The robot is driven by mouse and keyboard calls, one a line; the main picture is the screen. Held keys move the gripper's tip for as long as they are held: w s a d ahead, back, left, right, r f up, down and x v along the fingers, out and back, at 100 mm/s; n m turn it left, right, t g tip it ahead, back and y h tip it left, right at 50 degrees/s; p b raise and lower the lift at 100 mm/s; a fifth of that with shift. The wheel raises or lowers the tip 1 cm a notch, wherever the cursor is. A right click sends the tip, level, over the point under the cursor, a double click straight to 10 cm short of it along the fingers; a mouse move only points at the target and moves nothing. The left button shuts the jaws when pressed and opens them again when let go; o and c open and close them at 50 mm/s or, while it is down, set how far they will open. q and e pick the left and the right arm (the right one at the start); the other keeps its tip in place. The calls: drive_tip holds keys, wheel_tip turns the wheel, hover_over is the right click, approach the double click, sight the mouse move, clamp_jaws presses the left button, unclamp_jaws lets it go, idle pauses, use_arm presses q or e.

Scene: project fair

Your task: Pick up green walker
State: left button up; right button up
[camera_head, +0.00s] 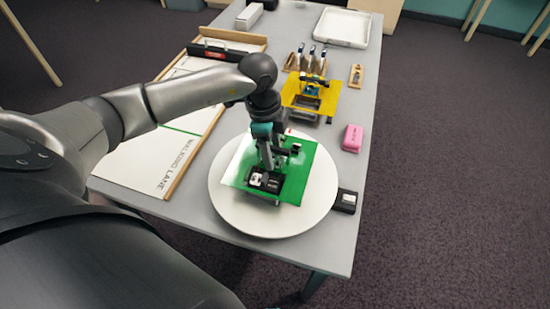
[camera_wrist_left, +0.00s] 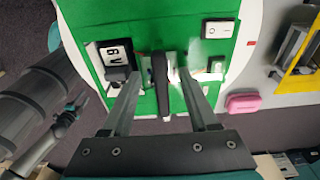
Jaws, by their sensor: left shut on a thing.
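The green walker (camera_head: 293,187), a flat green plate with dark and white parts on it, is at the white round turntable (camera_head: 232,213). My left gripper (camera_head: 274,168) reaches down onto the middle of the walker from above. In the left wrist view the walker (camera_wrist_left: 143,25) fills the upper middle, with a 6V battery block and white-topped parts. The left gripper (camera_wrist_left: 165,85) is shut on a dark upright part of it. I cannot tell whether the walker touches the turntable. What seems to be my right gripper (camera_wrist_left: 70,115) shows small at the left.
A yellow walker (camera_head: 325,97) stands behind the turntable. A pink block (camera_head: 352,138) and a small black box (camera_head: 346,201) lie to the right. The walking lane board (camera_head: 150,165) is on the left. A white tray (camera_head: 343,27) is at the far end.

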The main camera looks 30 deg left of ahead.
use_arm(q)
clamp_jaws()
drive_tip(key=shift+r, duration=0.1)
drive_tip(key=shift+r, duration=0.1)
